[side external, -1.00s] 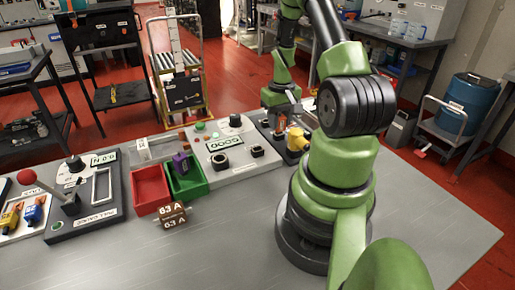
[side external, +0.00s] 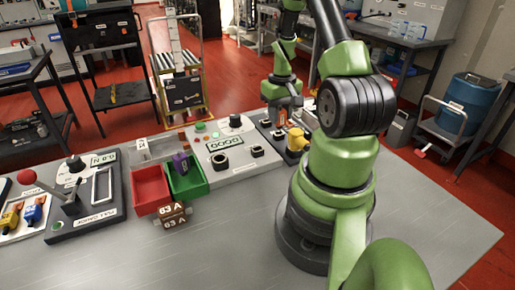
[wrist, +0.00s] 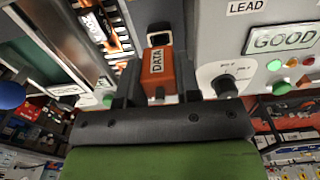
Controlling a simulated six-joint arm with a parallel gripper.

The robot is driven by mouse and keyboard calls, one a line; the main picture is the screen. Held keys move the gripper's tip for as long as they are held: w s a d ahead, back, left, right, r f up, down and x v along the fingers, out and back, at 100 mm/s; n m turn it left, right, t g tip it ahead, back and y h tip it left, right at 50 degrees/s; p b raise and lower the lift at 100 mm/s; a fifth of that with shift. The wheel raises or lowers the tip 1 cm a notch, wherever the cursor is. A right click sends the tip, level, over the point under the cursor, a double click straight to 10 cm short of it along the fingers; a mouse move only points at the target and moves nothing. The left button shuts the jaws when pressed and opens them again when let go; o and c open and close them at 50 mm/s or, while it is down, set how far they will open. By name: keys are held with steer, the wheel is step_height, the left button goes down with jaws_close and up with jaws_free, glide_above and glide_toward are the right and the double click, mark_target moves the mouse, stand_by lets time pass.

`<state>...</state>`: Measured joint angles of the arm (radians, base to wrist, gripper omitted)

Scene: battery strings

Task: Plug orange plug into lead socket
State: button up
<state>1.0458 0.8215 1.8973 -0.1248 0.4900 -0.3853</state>
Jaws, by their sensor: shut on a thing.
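The orange plug (wrist: 158,72), labelled DATA, is between the two fingers of my gripper (wrist: 158,98) in the wrist view, which is shut on it. A dark square-mouthed part (wrist: 159,38) shows just beyond the plug; I cannot tell whether it is a socket or the plug's own end. In the side view my gripper (side external: 284,116) is low over the dark holder (side external: 272,131) right of the grey test panel (side external: 238,172). The LEAD label (wrist: 245,7) and the GOOD display (wrist: 284,38) show in the wrist view. Black sockets (side external: 220,161) are on the panel.
A yellow plug (side external: 297,139) stands in the holder beside my gripper. Left of the panel are a green bin (side external: 188,187) with a purple plug (side external: 181,162), a red bin (side external: 151,190) and brown 63 A blocks (side external: 172,215). The front table (side external: 230,250) is clear.

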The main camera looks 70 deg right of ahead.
steer(key=shift+r, duration=2.5)
steer(key=w+a+r, duration=0.2)
steer(key=a, duration=0.8)
steer(key=shift+w+a+r, duration=0.15)
steer(key=shift+w+a, duration=0.2)
steer(key=shift+w, duration=0.05)
steer(key=shift+f, duration=2.95)
steer(key=shift+f, duration=1.45)
